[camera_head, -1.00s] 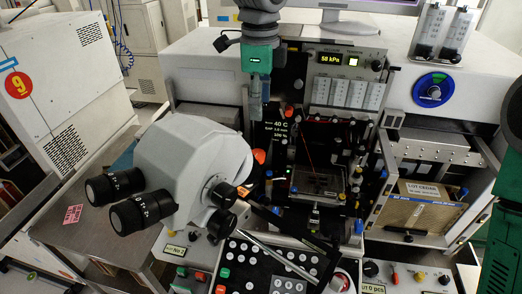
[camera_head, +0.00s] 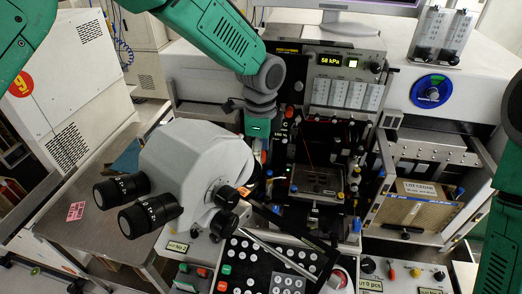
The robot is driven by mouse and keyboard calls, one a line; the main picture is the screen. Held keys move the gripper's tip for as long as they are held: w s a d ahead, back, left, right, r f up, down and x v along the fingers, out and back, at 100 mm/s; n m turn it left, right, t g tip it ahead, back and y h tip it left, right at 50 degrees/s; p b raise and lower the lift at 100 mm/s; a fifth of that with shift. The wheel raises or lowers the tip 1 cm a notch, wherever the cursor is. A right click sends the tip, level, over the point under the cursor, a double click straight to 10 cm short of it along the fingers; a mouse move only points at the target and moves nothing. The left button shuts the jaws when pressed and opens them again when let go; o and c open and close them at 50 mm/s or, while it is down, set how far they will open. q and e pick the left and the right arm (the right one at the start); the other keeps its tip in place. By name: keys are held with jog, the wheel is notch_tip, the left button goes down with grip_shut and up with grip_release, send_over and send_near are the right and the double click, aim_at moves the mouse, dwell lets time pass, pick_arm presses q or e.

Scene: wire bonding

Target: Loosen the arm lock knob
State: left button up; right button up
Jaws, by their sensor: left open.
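A grey microscope head (camera_head: 190,160) with two black eyepieces stands left of the machine's open bay. Black knobs (camera_head: 226,197) sit on its right side, with a small orange part (camera_head: 245,191) beside them. I cannot tell for certain which of these is the arm lock knob. My left gripper (camera_head: 259,157) hangs pointing down just right of the microscope head, above and slightly right of the knobs. It is open, and I see nothing held in it. Its fingers are small and partly lost against the dark bay. My right gripper is out of view.
A black control panel with white buttons (camera_head: 270,262) lies below. A lit pressure display (camera_head: 330,58) is above the bay. A cardboard box (camera_head: 410,205) sits in the right compartment. The grey side table (camera_head: 75,235) is mostly clear.

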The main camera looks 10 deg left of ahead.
pick_arm(q)
jog(key=shift+a, duration=0.1)
jog(key=c, duration=1.2)
jog(key=shift+o, duration=0.2)
jog(key=shift+n, duration=0.3)
jog(key=n, duration=0.4)
jog(key=shift+w+r, duration=0.1)
jog(key=shift+n, duration=2.4)
